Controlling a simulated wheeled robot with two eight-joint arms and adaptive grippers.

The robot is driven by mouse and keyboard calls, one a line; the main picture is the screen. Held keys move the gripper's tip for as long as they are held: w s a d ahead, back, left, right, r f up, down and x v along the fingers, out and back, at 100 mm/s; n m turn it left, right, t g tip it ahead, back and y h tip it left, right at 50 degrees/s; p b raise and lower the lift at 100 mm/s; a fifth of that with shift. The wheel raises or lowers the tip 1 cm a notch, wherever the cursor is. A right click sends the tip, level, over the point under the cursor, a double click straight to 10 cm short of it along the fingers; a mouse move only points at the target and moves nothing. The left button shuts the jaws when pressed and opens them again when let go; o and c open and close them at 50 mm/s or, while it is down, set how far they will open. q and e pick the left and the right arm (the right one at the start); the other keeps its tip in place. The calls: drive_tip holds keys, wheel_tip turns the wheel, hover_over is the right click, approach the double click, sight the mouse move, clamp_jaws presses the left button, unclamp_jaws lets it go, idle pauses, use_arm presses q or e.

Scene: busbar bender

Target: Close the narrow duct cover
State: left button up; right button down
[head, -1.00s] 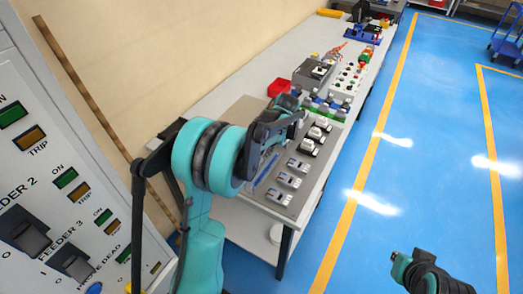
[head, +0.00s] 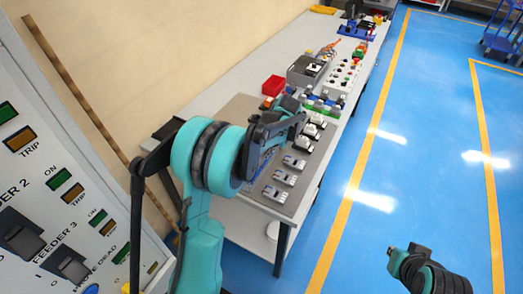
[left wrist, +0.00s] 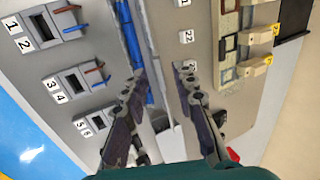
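A narrow duct with blue wires (left wrist: 133,50) runs down the middle of the grey board (left wrist: 92,98) in the left wrist view. A pale grey strip (left wrist: 156,60) lies alongside it; I cannot tell for certain whether it is the cover. My left gripper (left wrist: 162,80) is open, its two fingers apart on either side of this strip, with nothing visible between their tips. In the head view my left gripper (head: 290,125) is over the board on the bench and hides part of the duct. My right gripper cannot be made out; only part of the right arm shows at lower right.
Numbered terminal blocks (left wrist: 73,84) stand left of the duct, and cream and black devices (left wrist: 228,45) stand right of it. A red bin (head: 274,86) and a control box (head: 308,70) are farther along the bench (head: 215,95). A switch panel (head: 60,205) stands at left.

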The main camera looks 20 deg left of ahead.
use_arm(q)
drive_tip(key=v, duration=1.2)
